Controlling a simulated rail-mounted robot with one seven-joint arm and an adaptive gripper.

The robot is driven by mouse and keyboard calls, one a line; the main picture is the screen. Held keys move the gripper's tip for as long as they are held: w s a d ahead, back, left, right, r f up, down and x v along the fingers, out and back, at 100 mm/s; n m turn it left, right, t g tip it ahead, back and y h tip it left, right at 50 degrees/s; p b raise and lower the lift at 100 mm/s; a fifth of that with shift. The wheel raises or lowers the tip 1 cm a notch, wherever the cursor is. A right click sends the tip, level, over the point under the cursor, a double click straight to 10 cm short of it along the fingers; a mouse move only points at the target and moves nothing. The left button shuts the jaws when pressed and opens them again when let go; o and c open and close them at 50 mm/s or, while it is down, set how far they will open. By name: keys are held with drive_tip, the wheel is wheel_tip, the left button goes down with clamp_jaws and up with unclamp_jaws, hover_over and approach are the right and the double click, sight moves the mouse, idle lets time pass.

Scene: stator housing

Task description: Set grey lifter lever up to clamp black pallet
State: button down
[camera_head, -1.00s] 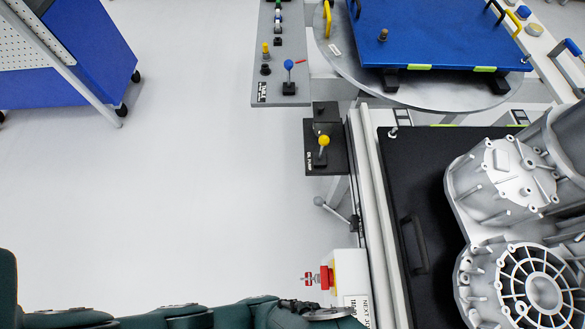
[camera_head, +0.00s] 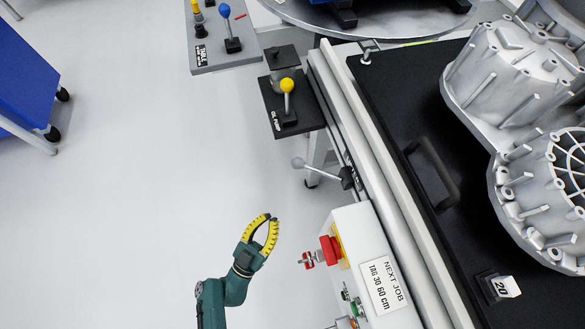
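The grey lifter lever (camera_head: 316,170) has a light grey ball at its left end and a dark hub at its right end, on the side of the lifter frame. It points left and slightly up in the picture. The black pallet (camera_head: 412,120) lies on the lifter to the right, with a black handle and grey stator housings (camera_head: 515,75) on it. My gripper (camera_head: 268,222), green with yellow-and-black fingers, is below and left of the lever, apart from it. Its fingers are spread and nothing is between them.
A control box (camera_head: 375,270) with a red knob stands right of my gripper. A yellow-knobbed lever (camera_head: 287,90) and a blue-knobbed lever (camera_head: 228,25) sit on panels above. A blue cart (camera_head: 22,85) is at far left. The floor (camera_head: 150,170) between is clear.

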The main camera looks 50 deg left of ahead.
sight(296, 168)
drive_tip(key=b+x, duration=0.3)
drive_tip(key=x, duration=1)
drive_tip(key=shift+r+b, duration=0.15)
drive_tip(key=shift+b, duration=0.15)
drive_tip(key=shift+a+r, duration=0.1)
